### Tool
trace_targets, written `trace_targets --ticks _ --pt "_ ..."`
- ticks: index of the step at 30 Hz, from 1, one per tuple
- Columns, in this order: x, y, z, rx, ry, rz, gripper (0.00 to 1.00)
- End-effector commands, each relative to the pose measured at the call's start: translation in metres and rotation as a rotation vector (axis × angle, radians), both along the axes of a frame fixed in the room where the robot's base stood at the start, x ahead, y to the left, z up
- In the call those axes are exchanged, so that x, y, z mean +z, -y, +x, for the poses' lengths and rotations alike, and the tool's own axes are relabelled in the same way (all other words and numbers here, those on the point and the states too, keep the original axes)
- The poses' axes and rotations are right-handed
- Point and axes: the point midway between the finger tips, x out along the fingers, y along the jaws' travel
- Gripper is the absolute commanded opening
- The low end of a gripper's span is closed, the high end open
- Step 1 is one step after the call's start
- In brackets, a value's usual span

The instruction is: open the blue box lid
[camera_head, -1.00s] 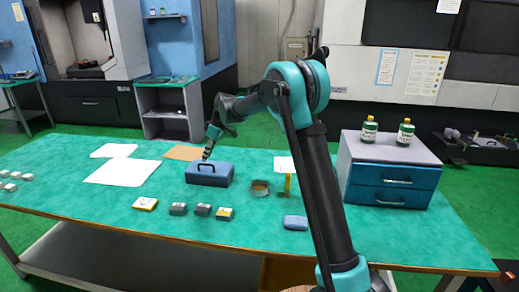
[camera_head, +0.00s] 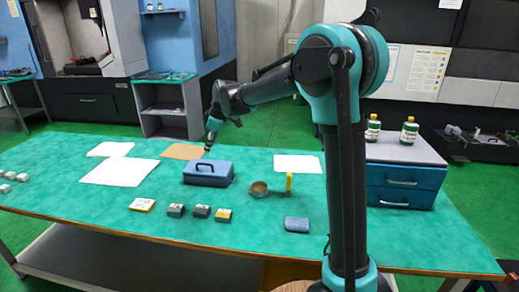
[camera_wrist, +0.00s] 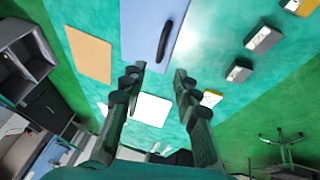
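The blue box (camera_head: 208,174) stands on the green-topped table, and its lid with a dark handle (camera_head: 206,167) looks shut. In the wrist view the blue lid (camera_wrist: 140,30) is at the top, with the dark handle (camera_wrist: 166,38) across it. My gripper (camera_head: 208,150) is behind the box in the head view, raised a little above the table. In the wrist view my gripper (camera_wrist: 158,72) has its two fingers apart with nothing between them. The fingertips are close to the box but no contact shows.
Several small blocks (camera_head: 175,210) lie in front of the box. A round bowl (camera_head: 259,189) and a yellow object (camera_head: 289,183) are to its right. A blue drawer unit (camera_head: 402,185) carries two bottles. White sheets (camera_head: 119,172) and a brown sheet (camera_head: 182,152) lie behind and left.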

Motion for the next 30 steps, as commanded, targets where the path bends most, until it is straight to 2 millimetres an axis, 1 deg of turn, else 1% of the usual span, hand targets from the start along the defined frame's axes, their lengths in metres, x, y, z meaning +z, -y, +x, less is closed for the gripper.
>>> trace_targets --ticks 1,3,13,15,18,30 --pt "0.009 0.003 -0.002 -0.001 0.000 0.000 0.31" --pt "0.020 0.008 -0.006 -0.001 0.000 0.000 0.31" --pt "0.074 0.028 -0.021 -0.001 -0.001 -0.001 0.31" --pt "0.065 0.040 -0.018 -0.061 -0.028 -0.002 0.31" --pt "0.057 0.056 -0.016 -0.143 -0.064 -0.004 0.31" --pt "0.024 0.121 -0.014 -0.475 -0.198 -0.013 0.31"
